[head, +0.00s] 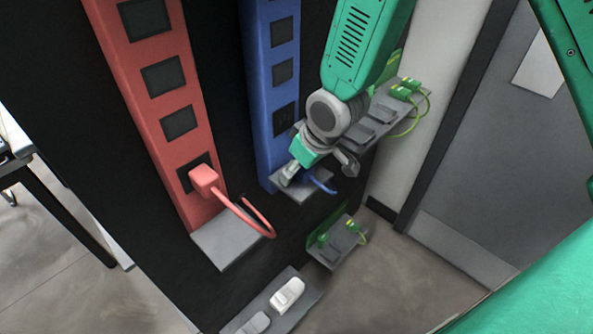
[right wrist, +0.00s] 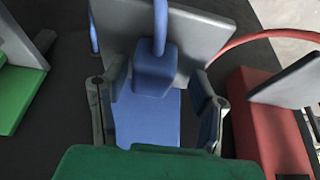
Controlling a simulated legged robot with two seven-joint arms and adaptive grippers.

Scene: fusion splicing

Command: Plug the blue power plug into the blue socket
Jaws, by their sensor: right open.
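The blue power plug (right wrist: 155,72) is a blue block with a blue cable rising from it in the right wrist view. It lies in front of the grey shelf (right wrist: 205,38) and the blue strip (right wrist: 150,118). In the head view the blue strip (head: 262,110) stands upright with dark sockets (head: 285,118); my right gripper hides the plug there, and only the blue cable (head: 320,186) shows. My right gripper (head: 318,172) is open at the strip's lower end. Its fingers (right wrist: 158,95) stand on both sides of the plug, with gaps visible. My left gripper is out of view.
A red strip (head: 170,120) with a red plug (head: 205,180) and looping cable stands to the left. A grey shelf with green plugs (head: 405,88) is close to the right of my arm. Lower shelves hold a white plug (head: 287,294) and green plugs (head: 322,240).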

